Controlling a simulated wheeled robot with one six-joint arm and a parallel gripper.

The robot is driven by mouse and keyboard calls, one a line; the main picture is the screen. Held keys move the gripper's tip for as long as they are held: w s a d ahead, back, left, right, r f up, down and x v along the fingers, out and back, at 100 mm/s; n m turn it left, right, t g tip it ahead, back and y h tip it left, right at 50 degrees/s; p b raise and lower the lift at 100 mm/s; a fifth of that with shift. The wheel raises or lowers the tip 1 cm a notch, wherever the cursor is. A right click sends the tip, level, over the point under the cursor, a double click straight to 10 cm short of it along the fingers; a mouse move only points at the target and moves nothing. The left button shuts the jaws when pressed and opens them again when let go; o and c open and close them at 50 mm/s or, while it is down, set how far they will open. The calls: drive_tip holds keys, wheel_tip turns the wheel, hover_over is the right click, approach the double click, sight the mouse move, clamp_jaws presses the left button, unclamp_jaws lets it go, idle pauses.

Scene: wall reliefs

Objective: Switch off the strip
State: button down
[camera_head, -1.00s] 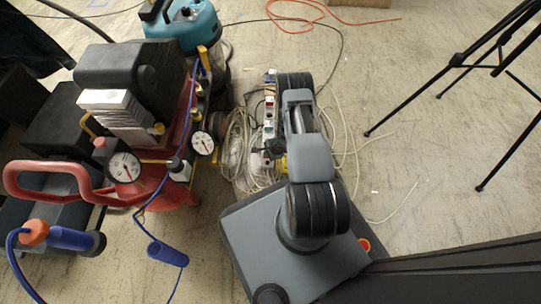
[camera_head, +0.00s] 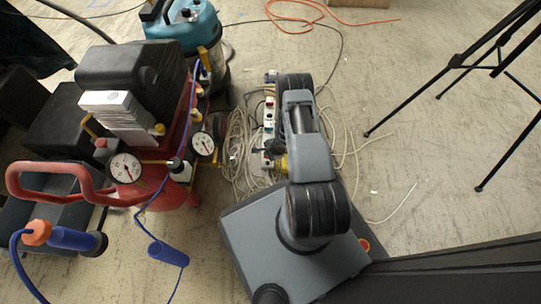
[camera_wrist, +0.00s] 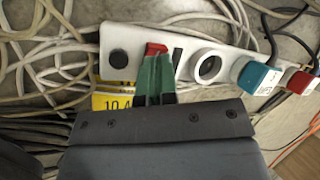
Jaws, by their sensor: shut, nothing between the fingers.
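The white power strip (camera_wrist: 218,62) lies on the floor and runs across the upper part of the wrist view. It also shows in the head view (camera_head: 269,125), left of my arm, which covers part of it. A red switch (camera_wrist: 156,48) sits near its left end, beside a dark round part (camera_wrist: 118,59). My gripper (camera_wrist: 156,62) is shut and empty, its green fingertips at the near edge of the red switch. I cannot tell whether they touch it or which way the switch is tipped. In the head view my fingertips are hidden.
A teal plug (camera_wrist: 259,77) and a red plug (camera_wrist: 300,82) sit in the strip's right part. Loose pale cables (camera_head: 236,150) lie around it. A red compressor (camera_head: 170,190) stands to the left and a black tripod (camera_head: 455,62) to the right. Floor between strip and tripod is mostly clear.

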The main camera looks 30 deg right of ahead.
drive_tip(key=shift+a+r, duration=0.1)
drive_tip(key=shift+r, duration=0.4)
drive_tip(key=shift+w+a+r+p, duration=0.1)
drive_tip(key=shift+a+r+p, duration=0.05)
drive_tip(key=shift+r+p, duration=0.6)
drive_tip(key=shift+w+a+r+p, duration=0.1)
drive_tip(key=shift+a+r+p, duration=0.05)
drive_tip(key=shift+r+p, duration=0.65)
drive_tip(key=shift+w+a+r+p, duration=0.15)
drive_tip(key=shift+r+p, duration=0.45)
drive_tip(key=shift+r, duration=0.3)
